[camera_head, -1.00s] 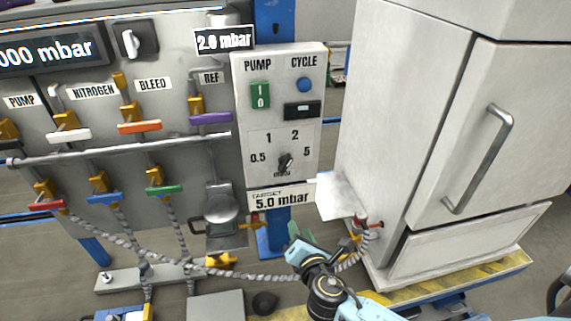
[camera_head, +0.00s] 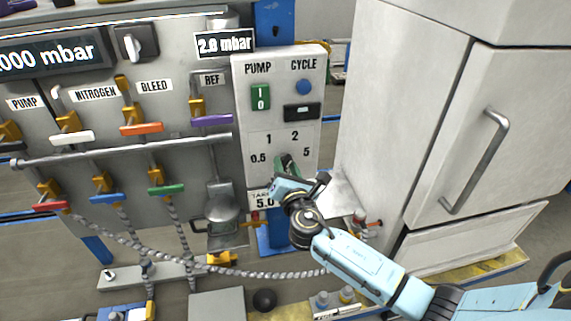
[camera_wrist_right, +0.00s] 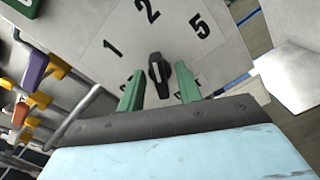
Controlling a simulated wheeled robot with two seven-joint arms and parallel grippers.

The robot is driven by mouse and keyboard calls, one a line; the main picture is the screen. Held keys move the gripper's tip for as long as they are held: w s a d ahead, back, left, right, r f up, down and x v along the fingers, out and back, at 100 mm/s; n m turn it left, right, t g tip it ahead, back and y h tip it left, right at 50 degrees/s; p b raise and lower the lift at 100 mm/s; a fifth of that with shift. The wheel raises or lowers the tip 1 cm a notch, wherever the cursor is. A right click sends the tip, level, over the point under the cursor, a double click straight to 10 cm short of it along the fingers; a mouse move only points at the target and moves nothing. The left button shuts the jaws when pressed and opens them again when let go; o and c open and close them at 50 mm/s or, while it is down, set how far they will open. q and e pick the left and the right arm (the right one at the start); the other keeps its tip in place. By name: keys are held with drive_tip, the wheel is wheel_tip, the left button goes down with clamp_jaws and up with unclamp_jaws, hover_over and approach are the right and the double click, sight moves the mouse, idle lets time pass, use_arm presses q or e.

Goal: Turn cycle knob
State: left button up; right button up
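The cycle panel (camera_head: 254,140) is a light box with a PUMP switch, a blue CYCLE button (camera_head: 305,86) and a dial marked 0.5, 1, 2 and 5. In the right wrist view the black dial knob (camera_wrist_right: 158,72) sits between the two green fingertips of my right gripper (camera_wrist_right: 158,84). The fingers are open, with a gap on each side of the knob. In the head view my right gripper (camera_head: 287,165) is in front of the knob and hides it. It also covers part of the target label (camera_head: 262,203). My left gripper is out of view.
Left of the panel is a board of valves with coloured handles, such as a purple one (camera_head: 212,121), and a horizontal pipe (camera_head: 120,150). A large white cabinet (camera_head: 390,110) stands to the right. A braided hose (camera_head: 240,273) runs below.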

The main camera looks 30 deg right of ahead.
drive_tip(key=shift+w+d, duration=0.15)
drive_tip(key=shift+w, duration=0.45)
drive_tip(key=c, duration=0.7)
